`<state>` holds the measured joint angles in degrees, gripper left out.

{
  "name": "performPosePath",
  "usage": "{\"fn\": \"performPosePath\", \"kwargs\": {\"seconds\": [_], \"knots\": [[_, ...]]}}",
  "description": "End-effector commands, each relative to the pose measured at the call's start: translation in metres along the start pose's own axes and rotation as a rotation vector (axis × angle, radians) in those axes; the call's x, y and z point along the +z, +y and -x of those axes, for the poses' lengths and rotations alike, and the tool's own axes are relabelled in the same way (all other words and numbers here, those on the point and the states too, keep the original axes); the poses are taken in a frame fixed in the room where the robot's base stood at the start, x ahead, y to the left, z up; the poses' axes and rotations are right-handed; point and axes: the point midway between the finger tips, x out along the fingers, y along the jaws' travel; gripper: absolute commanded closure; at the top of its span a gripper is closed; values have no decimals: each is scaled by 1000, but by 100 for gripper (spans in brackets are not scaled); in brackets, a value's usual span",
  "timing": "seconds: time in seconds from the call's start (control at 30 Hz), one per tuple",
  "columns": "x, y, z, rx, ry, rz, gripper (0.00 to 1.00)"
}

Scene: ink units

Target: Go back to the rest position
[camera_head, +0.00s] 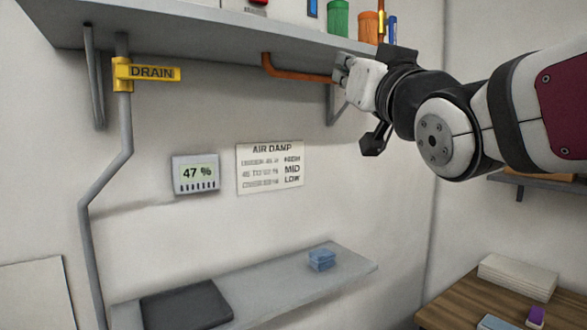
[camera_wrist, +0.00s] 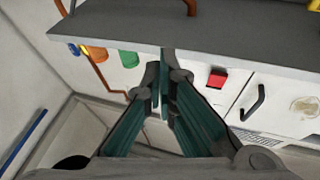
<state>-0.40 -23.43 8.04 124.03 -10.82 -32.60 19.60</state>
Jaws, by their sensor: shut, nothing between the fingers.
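My gripper (camera_head: 345,72) is raised at the upper right in the head view, just below the front of the upper shelf (camera_head: 230,27) and beside the right end of the copper pipe (camera_head: 290,74). Whether it touches the pipe or shelf cannot be told. In the wrist view my gripper (camera_wrist: 160,90) has its two dark green fingers meeting at the tips, with nothing held between them. My arm reaches in from the right edge of the head view.
The upper shelf holds a green container (camera_head: 338,18) and an orange one (camera_head: 368,27). A yellow drain lever (camera_head: 152,73) points right. A meter (camera_head: 195,173) reads 47 %, beside an air damp card (camera_head: 270,167). A lower shelf (camera_head: 270,285) carries a blue block (camera_head: 322,259).

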Motion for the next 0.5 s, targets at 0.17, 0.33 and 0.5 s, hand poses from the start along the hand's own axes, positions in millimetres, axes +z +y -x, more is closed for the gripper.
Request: {"fn": "performPosePath", "kwargs": {"seconds": [0.17, 0.33, 0.5], "knots": [[76, 46, 53, 165, -340, 43, 100], [145, 75, 130, 277, -679, 53, 100], [200, 84, 225, 338, -1021, 33, 100]]}}
